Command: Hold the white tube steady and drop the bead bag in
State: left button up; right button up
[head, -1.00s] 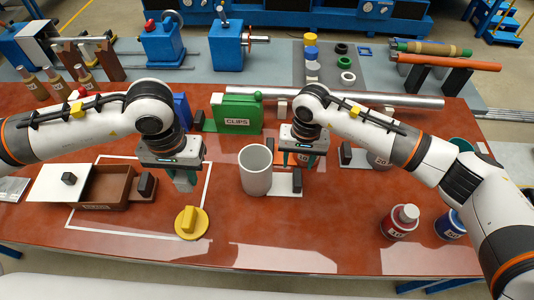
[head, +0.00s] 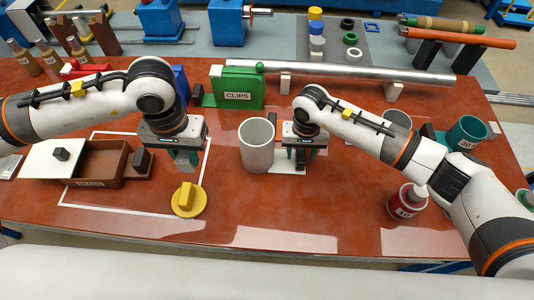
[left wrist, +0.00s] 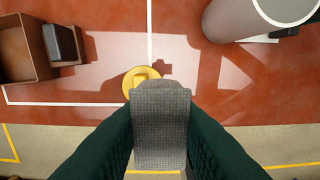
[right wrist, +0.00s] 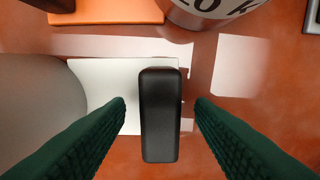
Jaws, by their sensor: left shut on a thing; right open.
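The white tube (head: 257,147) stands upright, open at the top, mid-table; its side shows greyish in the right wrist view (right wrist: 38,112). A white plate (right wrist: 98,92) beside it carries an upright black handle (right wrist: 160,115). My right gripper (head: 301,162) is open over this handle, its fingers (right wrist: 160,108) on either side with gaps. My left gripper (head: 184,162) is to the left of the tube, above the table. It is shut on the grey, textured bead bag (left wrist: 160,125), which hangs between its fingers; the bag is mostly hidden in the head view.
A yellow knob on a round base (head: 188,200) lies in front of my left gripper. A brown box (head: 100,187) with a white lid (head: 52,160) is at left. The green CLIPS box (head: 237,88) and a metal rod (head: 350,73) lie behind. A red can (head: 405,203) stands at right.

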pick_arm(q)
jog(key=shift+f, duration=0.35)
pick_arm(e)
jog(key=shift+f, duration=0.75)
grip_shut()
pick_arm(q)
jog(key=w+d+r, duration=0.3)
jog(key=w+d, duration=0.2)
jog(key=w, duration=0.2)
notch_tip(320, 180, up, 4)
send_over(256, 127)
jog(key=s, duration=0.4)
jog(key=shift+d+f, duration=0.15)
jog(key=shift+f, duration=2.65)
jog(key=shift+d+f, duration=0.15)
jog(key=shift+f, duration=2.65)
